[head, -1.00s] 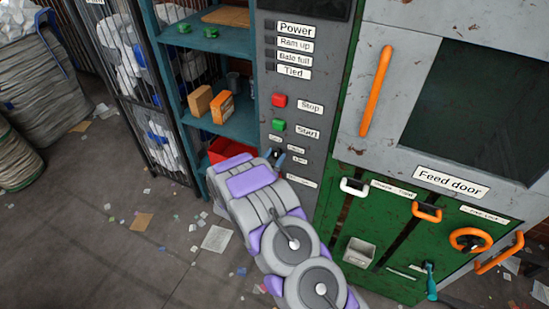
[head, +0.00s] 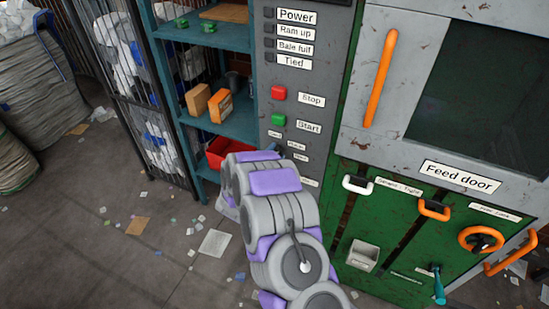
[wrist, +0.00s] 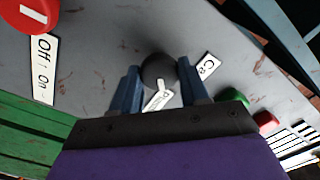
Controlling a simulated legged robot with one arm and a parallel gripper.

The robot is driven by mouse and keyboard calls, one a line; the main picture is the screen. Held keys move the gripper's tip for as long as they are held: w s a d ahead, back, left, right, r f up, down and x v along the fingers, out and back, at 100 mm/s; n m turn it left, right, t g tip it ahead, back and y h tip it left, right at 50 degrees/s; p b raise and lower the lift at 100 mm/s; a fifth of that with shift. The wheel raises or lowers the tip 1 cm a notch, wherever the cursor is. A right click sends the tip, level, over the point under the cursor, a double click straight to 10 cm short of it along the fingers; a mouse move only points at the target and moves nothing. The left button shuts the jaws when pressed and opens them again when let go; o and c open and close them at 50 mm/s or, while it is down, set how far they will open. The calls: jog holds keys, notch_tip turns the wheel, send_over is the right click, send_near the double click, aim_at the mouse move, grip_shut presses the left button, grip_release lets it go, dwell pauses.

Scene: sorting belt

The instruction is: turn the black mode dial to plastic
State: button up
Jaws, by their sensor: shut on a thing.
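The black mode dial (wrist: 158,70) sits on the grey panel in the wrist view, between the two blue fingers of my gripper (wrist: 160,88). The gripper is shut on the dial, with a finger at each side. A white label starting with "P" (wrist: 157,100) shows just below the dial, partly blocked. Another label starting with "Ca" (wrist: 208,66) is to its right. I cannot clearly tell which label the dial points to.
The panel carries a green start button (head: 278,119) and a red stop button (head: 278,93). A red switch (wrist: 30,14) with an "Off - On" label is near the dial. The feed door (head: 400,60) stands right; a red bin (head: 228,150) is on the shelf.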

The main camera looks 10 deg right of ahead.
jog(key=shift+s+f, duration=0.1)
jog(key=shift+f, duration=0.1)
dwell(0.4)
jog(key=o, duration=1)
jog(key=shift+a+r, duration=0.1)
jog(key=p+v, duration=0.2)
jog(key=v, duration=1.5)
jog(key=shift+s+a, duration=0.1)
jog(key=shift+a, duration=0.05)
